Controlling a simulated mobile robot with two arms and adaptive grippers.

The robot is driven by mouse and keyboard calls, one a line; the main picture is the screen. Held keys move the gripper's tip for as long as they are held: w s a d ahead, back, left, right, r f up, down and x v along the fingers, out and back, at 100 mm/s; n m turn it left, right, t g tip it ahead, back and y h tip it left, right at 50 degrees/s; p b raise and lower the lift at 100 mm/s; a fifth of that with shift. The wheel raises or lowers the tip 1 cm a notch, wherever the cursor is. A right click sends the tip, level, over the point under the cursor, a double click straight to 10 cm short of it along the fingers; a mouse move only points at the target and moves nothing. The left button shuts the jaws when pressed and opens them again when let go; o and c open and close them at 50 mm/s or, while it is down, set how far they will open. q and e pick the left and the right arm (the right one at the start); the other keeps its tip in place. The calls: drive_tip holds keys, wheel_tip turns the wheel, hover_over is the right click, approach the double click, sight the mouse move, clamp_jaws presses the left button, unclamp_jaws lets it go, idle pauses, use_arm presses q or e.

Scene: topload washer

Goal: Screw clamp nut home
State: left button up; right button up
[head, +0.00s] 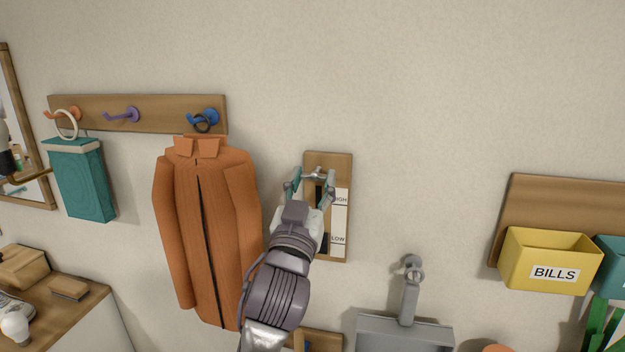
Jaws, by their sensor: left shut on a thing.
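A wooden wall board (341,160) carries a white scale (339,222) marked with a HIGH label, partly covered, and LOW. A small grey metal piece (317,173), which looks like the clamp nut, sits near the top of the board. My left gripper (311,179) reaches up from below in front of the board, with its teal-tipped fingers on either side of this piece, shut on it. My gripper and wrist hide the board's left and middle parts. The thread behind the nut cannot be made out. My right gripper is not in view.
An orange jacket (207,230) hangs from a hook rail (92,104) close left of my arm. A teal bag (82,180) hangs farther left. A grey pan-like item (404,333) is below right. A yellow BILLS box (551,250) is far right. The wall between is clear.

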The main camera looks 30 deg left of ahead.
use_arm(q)
drive_tip(key=o, duration=1.2)
drive_tip(key=shift+c, duration=0.2)
drive_tip(key=v, duration=0.7)
drive_tip(key=shift+s, duration=0.25)
drive_tip(key=shift+d, duration=0.1)
